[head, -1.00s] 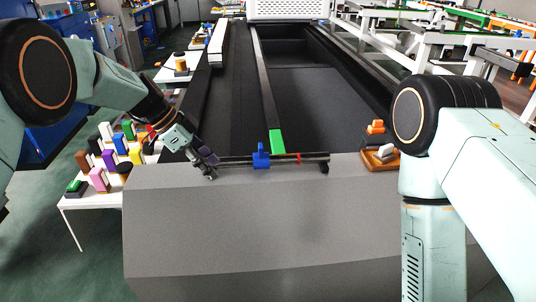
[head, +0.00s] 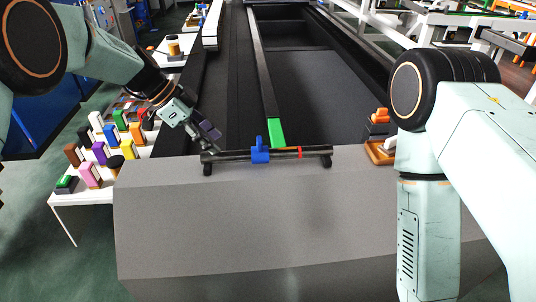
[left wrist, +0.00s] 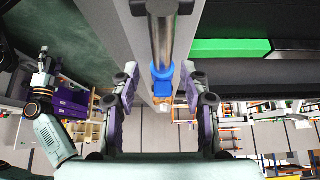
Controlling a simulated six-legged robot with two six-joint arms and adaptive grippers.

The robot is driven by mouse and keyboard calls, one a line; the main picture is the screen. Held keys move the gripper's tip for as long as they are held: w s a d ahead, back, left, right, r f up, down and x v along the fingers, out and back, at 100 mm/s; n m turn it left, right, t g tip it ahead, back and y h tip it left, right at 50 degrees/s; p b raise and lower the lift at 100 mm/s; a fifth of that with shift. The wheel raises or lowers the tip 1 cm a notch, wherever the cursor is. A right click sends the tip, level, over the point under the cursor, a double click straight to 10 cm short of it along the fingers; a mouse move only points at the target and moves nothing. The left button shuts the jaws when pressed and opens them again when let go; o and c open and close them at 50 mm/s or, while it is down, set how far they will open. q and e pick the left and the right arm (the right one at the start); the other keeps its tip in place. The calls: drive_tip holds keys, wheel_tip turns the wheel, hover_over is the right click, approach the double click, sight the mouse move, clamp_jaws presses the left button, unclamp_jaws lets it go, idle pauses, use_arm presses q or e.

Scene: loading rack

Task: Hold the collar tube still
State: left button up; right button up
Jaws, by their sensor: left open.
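The collar tube (head: 230,156) is a dark, thin bar lying across the near ledge, with a foot at each end. My left gripper (head: 208,137) is open and empty, just above and behind the tube's left end. In the left wrist view the tube (left wrist: 162,38) and blue collar (left wrist: 162,82) line up between the open fingers (left wrist: 161,95), apart from them. A small mint arm end, apparently my right gripper (left wrist: 42,62), shows at the left; its fingers are too small to read.
A green block (head: 276,133) lies behind the tube. A wooden holder (head: 380,153) with orange and white parts stands right on the ledge. A white table (head: 110,193) with several coloured blocks is at the left. The grey ledge front (head: 230,225) is clear.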

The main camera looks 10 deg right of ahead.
sight(226, 153)
use_arm(q)
drive_tip(key=shift+s+d+f, duration=0.1)
drive_tip(key=shift+d+f, duration=0.1)
drive_tip(key=shift+f, duration=0.2)
drive_tip(key=shift+w+d+f+b, duration=0.2)
drive_tip(key=shift+d+f+b, duration=0.1)
drive_tip(key=shift+f, duration=0.3)
drive_tip(key=shift+w+d+f+b, duration=0.2)
drive_tip(key=shift+f+b, duration=0.1)
drive_tip(key=shift+f, duration=0.3)
drive_tip(key=shift+d+f, duration=0.15)
drive_tip(key=shift+f, duration=0.1)
drive_tip(key=shift+s+d+f+b, duration=0.3)
drive_tip(key=shift+d+f+b, duration=0.35)
drive_tip(key=shift+d, duration=0.1)
drive_tip(key=shift+d+f, duration=0.15)
drive_tip(key=shift+f, duration=0.15)
drive_tip(key=shift+w+d+f, duration=0.1)
drive_tip(key=shift+w+f, duration=0.2)
drive_tip(key=shift+f, duration=0.15)
drive_tip(key=shift+s+r, duration=0.15)
drive_tip(key=shift+s+d+r, duration=0.1)
drive_tip(key=shift+c, duration=0.8)
drive_tip(key=c, duration=0.6)
drive_tip(key=shift+c, duration=0.6)
drive_tip(key=o, duration=0.4)
clamp_jaws()
